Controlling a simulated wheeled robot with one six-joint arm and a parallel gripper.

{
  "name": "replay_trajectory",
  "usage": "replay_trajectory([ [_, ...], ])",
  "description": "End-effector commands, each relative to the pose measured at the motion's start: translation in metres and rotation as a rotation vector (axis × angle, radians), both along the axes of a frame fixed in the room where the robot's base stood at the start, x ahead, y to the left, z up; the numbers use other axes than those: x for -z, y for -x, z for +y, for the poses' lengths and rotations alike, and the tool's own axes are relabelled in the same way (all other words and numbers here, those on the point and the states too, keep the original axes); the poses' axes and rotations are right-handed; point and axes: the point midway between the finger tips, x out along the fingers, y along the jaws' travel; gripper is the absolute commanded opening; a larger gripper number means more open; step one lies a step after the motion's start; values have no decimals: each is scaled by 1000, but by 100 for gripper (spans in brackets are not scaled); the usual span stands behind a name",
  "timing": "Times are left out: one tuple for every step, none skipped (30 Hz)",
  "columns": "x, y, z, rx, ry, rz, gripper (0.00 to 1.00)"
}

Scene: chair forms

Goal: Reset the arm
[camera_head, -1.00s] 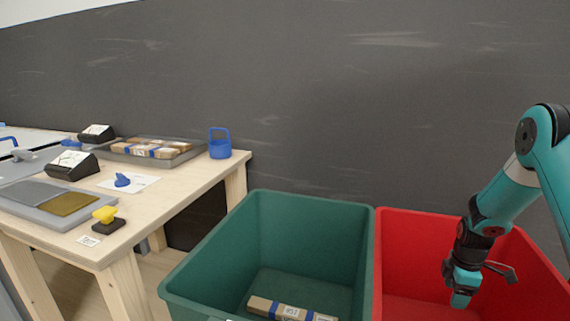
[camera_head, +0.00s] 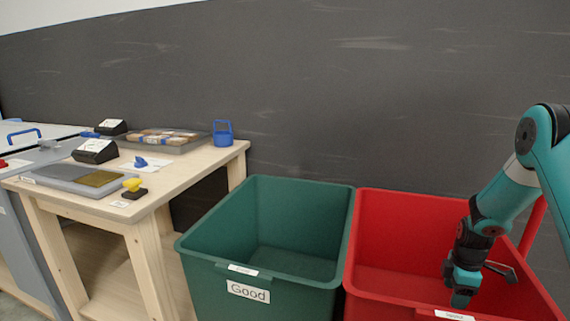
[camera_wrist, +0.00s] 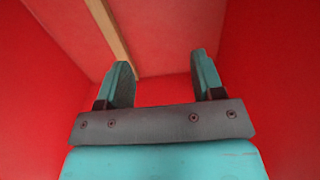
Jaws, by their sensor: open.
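My arm reaches down from the right in the head view, with my gripper (camera_head: 461,297) hanging over the red bin (camera_head: 400,200). In the wrist view my gripper (camera_wrist: 162,72) is open, its two teal fingers apart with nothing between them. The wrist view looks into the red interior. A tan wooden strip (camera_wrist: 108,28) shows beyond the fingers; it is not visible in the head view.
A green bin (camera_head: 268,225) labelled "Good" stands beside the red bin. A wooden table (camera_head: 190,165) at left holds a grey tray (camera_head: 185,146), a blue basket (camera_head: 223,133) and a yellow-knobbed item (camera_head: 132,184). A dark wall stands behind.

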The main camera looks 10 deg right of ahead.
Motion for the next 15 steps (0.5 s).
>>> replay_trajectory([
  [-6,-1,5,13,3,-5,61],
  [-10,-1,8,26,3,-7,61],
  [-14,-1,11,42,5,-11,61],
  [-17,-1,14,54,5,-13,61],
  [-20,-1,17,67,6,-15,61],
  [-25,-1,21,84,8,-19,61],
  [-29,-1,24,97,9,-22,61],
  [-33,-1,28,112,10,-25,61],
  [-38,-1,32,134,10,-30,61],
  [-43,0,36,150,12,-33,61],
  [-47,1,40,167,11,-38,61],
  [-54,2,46,194,13,-43,61],
  [-60,3,51,216,13,-47,61],
  [-66,4,57,239,13,-53,61],
  [-74,6,64,274,12,-61,61],
])
